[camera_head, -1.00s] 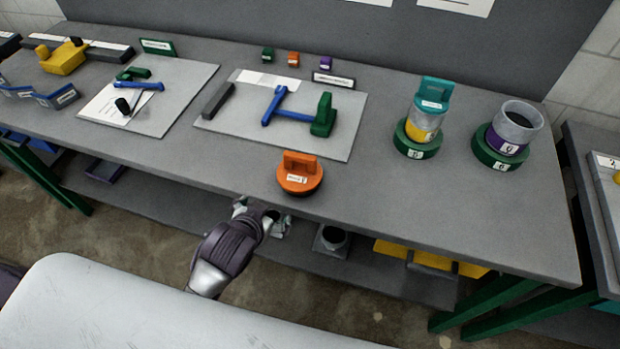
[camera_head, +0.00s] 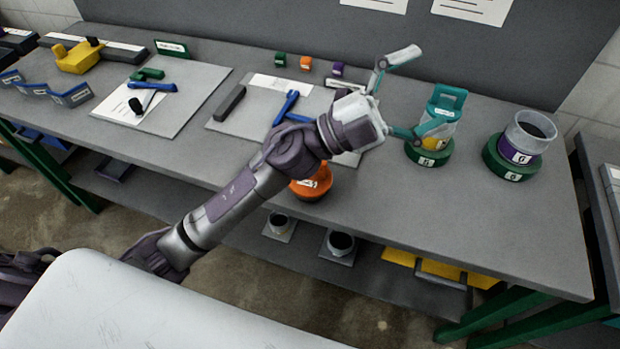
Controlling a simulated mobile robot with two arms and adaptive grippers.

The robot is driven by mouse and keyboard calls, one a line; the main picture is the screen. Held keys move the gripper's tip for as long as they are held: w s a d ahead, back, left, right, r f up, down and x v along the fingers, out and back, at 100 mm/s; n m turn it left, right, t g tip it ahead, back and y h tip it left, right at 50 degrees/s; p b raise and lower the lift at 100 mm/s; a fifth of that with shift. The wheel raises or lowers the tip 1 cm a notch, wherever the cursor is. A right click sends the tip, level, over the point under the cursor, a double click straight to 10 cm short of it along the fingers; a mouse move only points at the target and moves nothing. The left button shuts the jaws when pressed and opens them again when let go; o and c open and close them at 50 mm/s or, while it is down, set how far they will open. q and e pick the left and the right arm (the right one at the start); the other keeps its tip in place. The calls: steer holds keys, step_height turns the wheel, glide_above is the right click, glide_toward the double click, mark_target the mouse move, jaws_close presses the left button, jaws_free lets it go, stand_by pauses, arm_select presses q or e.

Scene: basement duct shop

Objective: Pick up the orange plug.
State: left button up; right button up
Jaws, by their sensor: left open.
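The orange plug (camera_head: 316,186) stands near the front edge of the bench, in the middle of the head view. My left forearm and wrist cover its upper part, so its handle is hidden. My left gripper (camera_head: 418,94) is open with its fingers spread wide. It is beyond the plug and to its right, above the bench. In the picture its lower finger overlaps the teal-handled plug piece, and I cannot tell if they touch. Nothing shows between the fingers. My right gripper is not in view.
A clear and yellow cylinder with a teal handle (camera_head: 443,105) stands in a green ring. A grey board (camera_head: 235,128) with blue tools lies behind my arm. Small coloured blocks line the back.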

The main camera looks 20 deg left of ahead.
arm_select(q)
steer(key=s+d+f+m+g, duration=0.1)
steer(key=s+d+m+g, duration=0.25)
steer(key=m+g, duration=0.35)
steer(key=m+g+y+p, duration=0.2)
steer(key=g+y, duration=0.1)
steer(key=y, duration=1.9)
glide_above(310, 176)
steer(key=f, duration=2)
steer(key=shift+a+f, duration=0.15)
steer(key=shift+a, duration=0.1)
steer(key=f, duration=0.2)
steer(key=f+p, duration=0.1)
steer(key=f, duration=0.1)
steer(key=shift+d+f+p, duration=0.2)
steer(key=shift+f+p, duration=0.1)
steer(key=shift+f, duration=0.4)
steer(key=c, duration=1.7)
steer(key=shift+c, duration=0.6)
